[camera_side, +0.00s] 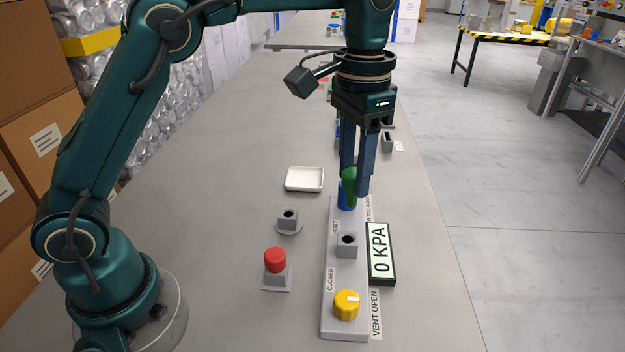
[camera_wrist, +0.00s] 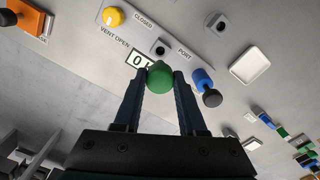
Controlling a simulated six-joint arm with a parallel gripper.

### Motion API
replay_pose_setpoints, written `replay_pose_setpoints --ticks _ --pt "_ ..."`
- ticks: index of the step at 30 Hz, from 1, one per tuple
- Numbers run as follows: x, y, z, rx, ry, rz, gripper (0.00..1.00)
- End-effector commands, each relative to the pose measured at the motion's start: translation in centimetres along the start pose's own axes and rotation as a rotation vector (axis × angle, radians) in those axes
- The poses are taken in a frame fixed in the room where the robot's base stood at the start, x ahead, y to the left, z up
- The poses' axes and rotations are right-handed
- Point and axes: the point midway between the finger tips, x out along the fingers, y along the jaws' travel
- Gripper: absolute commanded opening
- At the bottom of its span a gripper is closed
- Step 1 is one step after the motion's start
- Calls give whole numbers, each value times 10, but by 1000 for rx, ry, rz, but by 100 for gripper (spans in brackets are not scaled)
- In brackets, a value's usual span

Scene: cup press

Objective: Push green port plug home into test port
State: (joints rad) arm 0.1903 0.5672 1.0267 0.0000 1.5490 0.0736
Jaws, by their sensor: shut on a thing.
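My gripper (camera_side: 356,187) is shut on the green plug (camera_side: 350,180), which sits between its two blue fingers. In the wrist view the plug's round green end (camera_wrist: 160,78) shows between the fingertips. The test port (camera_side: 347,244) is a grey block with a dark hole on the long grey panel (camera_side: 342,327); it also shows in the wrist view (camera_wrist: 160,47). The hole looks empty. The plug is held apart from the port, toward the panel's far end. The fingers partly hide the plug in the side view.
A blue cylinder (camera_side: 344,199) stands on the panel behind the plug. The display (camera_side: 381,254) reads 0 KPA. A yellow vent knob (camera_side: 346,305) is at the near end. A red button (camera_side: 275,261), another grey socket (camera_side: 288,220) and a white tray (camera_side: 304,179) stand left.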

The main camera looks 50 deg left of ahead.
Motion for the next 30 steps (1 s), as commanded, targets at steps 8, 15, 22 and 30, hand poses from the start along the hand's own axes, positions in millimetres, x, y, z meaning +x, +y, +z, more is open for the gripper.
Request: replay_pose_setpoints --ticks 8,15,22,30 --pt "8 0 0 -2 -1 0 0" --pt "30 0 1 -2 -3 0 0" --pt "49 0 0 -2 -1 0 0" --pt "58 0 0 -2 1 0 0"
